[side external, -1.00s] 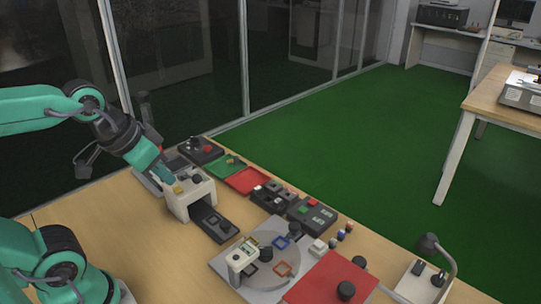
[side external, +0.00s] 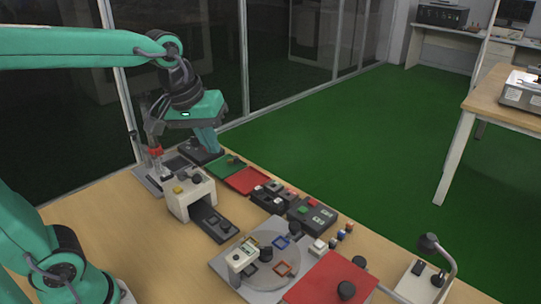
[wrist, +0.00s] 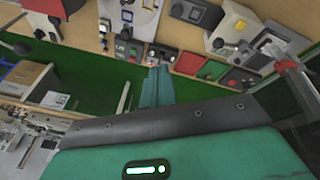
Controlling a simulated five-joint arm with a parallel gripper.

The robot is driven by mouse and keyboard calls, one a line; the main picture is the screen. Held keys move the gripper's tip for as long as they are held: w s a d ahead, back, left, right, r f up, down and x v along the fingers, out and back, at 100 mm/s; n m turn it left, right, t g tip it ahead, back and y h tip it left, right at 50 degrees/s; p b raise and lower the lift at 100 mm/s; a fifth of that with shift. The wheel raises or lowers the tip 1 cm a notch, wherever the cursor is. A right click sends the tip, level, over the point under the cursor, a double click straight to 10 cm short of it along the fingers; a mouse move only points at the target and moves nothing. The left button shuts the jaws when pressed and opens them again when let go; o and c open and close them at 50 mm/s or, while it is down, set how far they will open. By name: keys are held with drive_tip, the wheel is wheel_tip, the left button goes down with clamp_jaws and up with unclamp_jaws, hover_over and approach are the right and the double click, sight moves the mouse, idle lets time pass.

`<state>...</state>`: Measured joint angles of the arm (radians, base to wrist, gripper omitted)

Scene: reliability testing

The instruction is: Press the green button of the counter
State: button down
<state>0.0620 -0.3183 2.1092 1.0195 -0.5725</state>
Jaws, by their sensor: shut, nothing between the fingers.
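The counter (side external: 312,215) is a dark box with small displays and a green button (side external: 302,210), at the middle of the bench's far edge in the side view. In the wrist view a dark box (wrist: 128,48) with red and green parts lies ahead of the fingers; it looks like the counter. My gripper (side external: 212,148) is shut and empty, pointing down above the far left end of the bench. It is well to the left of the counter and apart from it. Its teal fingers also show in the wrist view (wrist: 157,72).
A white press-like box (side external: 190,197) with a yellow button stands near my gripper. A green tray (side external: 222,167) and a red tray (side external: 248,180) lie between my gripper and the counter. A grey plate (side external: 232,270) with a round disc and a red pad (side external: 325,285) are at the front.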

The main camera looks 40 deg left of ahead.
drive_tip(key=w+d+f+n+g, duration=0.3)
drive_tip(key=w+n, duration=0.4)
drive_tip(key=w, duration=0.6)
drive_tip(key=n, duration=0.5)
hover_over(302, 211)
wheel_tip(302, 211, down, 7)
drive_tip(key=shift+g, duration=0.4)
drive_tip(key=shift+f, duration=0.15)
wheel_tip(302, 211, down, 14)
